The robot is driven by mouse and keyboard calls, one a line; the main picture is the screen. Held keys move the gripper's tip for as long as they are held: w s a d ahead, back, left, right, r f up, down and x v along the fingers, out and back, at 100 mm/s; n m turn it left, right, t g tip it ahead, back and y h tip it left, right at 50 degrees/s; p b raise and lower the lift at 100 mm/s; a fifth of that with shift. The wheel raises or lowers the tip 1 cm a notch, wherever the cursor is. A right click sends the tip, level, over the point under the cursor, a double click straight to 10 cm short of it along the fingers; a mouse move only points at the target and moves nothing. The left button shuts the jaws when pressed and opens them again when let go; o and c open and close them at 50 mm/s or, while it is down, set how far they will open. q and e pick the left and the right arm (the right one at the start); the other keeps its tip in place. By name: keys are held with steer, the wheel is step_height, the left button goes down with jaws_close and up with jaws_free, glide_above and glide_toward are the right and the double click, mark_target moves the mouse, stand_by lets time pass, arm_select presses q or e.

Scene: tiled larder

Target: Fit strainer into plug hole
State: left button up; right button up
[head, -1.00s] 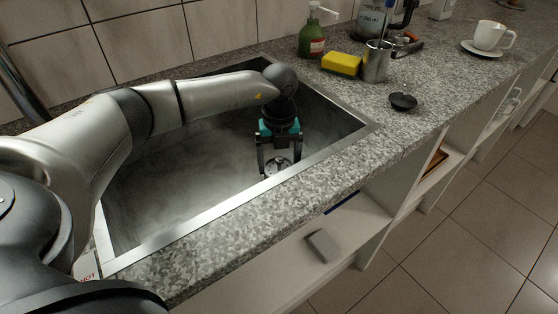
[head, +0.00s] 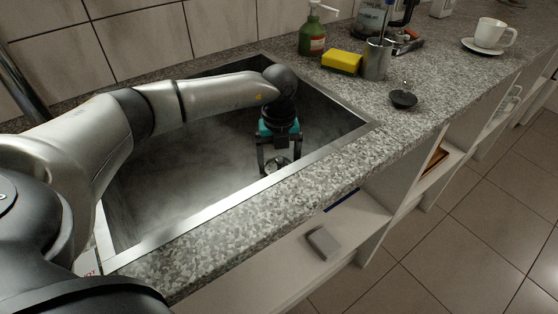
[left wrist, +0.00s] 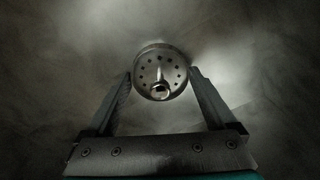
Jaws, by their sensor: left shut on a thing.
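The strainer (left wrist: 160,72) is a round metal disc with a ring of small dark holes and a small knob. In the left wrist view it sits between the two fingertips of my left gripper (left wrist: 161,78). In the head view my left gripper (head: 277,168) reaches down inside the sunken sink (head: 165,185), near its front right part, shut on the strainer. The strainer shows only small and partly hidden there. I cannot make out the plug hole in either view, nor whether the strainer touches the sink floor. My right gripper is not in view.
The sink's metal rim (head: 215,205) borders the speckled counter (head: 330,160). A black plug (head: 403,98), a metal cup (head: 377,60), a yellow sponge (head: 341,62) and a green soap bottle (head: 312,37) stand to the right. A white cup (head: 490,33) is farther off.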

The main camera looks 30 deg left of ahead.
arm_select(q)
steer(key=shift+f, duration=0.5)
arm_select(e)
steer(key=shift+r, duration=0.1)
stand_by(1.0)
arm_select(q)
steer(key=o, duration=0.9)
steer(key=shift+s+f, duration=0.1)
steer(key=shift+s, duration=0.1)
steer(key=shift+r+p, duration=0.7)
steer(key=shift+p, duration=0.05)
steer(key=shift+w+r+p, duration=0.2)
steer(key=shift+r+p, duration=0.45)
steer(key=shift+r, duration=0.15)
steer(key=shift+r+p, duration=1.3)
steer(key=shift+r, duration=0.1)
steer(key=shift+r+p, duration=1.15)
steer(key=shift+r, duration=0.1)
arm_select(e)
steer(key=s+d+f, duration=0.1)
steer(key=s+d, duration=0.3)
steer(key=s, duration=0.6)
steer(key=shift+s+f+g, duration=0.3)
